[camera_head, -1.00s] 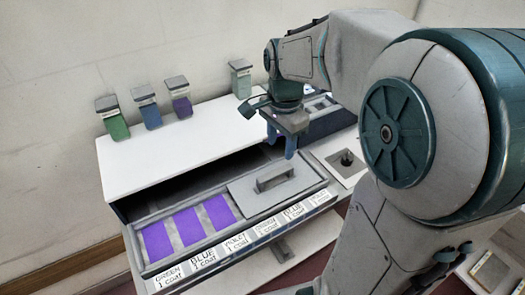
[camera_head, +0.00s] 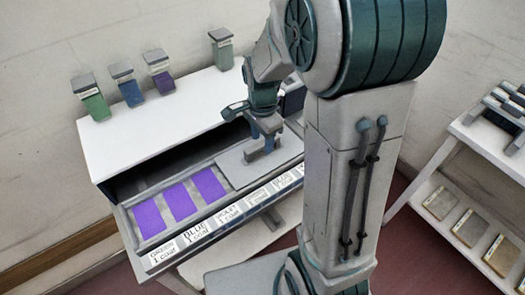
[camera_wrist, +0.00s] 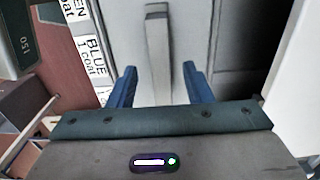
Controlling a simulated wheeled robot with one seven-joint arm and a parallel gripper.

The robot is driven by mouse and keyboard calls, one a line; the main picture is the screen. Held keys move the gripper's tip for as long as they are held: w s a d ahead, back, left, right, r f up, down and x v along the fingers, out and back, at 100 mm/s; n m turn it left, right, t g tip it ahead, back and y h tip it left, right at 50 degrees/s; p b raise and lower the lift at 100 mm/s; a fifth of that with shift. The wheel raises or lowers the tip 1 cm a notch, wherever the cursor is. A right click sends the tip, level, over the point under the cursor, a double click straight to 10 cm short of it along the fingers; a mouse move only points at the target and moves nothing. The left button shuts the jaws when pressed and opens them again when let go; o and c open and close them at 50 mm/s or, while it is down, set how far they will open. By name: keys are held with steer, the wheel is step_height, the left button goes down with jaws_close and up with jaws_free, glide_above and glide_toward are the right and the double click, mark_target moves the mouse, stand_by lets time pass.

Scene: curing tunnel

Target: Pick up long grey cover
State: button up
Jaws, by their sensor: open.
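The long grey cover (camera_head: 235,173) is a flat plate with a raised bar handle. It lies over the right part of a tray that sticks out of the white tunnel's front. My gripper (camera_head: 266,140) is above the cover at its handle, pointing down. In the wrist view, the cover (camera_wrist: 125,32) fills the upper middle and its handle (camera_wrist: 158,48) runs up the picture between the two blue fingers of my gripper (camera_wrist: 161,86). The fingers are apart, with a gap on each side of the handle. The cover's right end is partly hidden by my arm.
Three purple panels (camera_head: 180,201) lie in the open left part of the tray. Coat labels (camera_head: 194,232) line its front edge. The white tunnel top (camera_head: 150,125) carries several small coloured posts along the back. A shelf rack (camera_head: 455,215) stands at the right.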

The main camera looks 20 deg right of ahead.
mark_target(262, 143)
steer(key=shift+w+f, duration=0.1)
steer(key=shift+f, duration=1.45)
jaws_close()
steer(key=shift+r, duration=0.15)
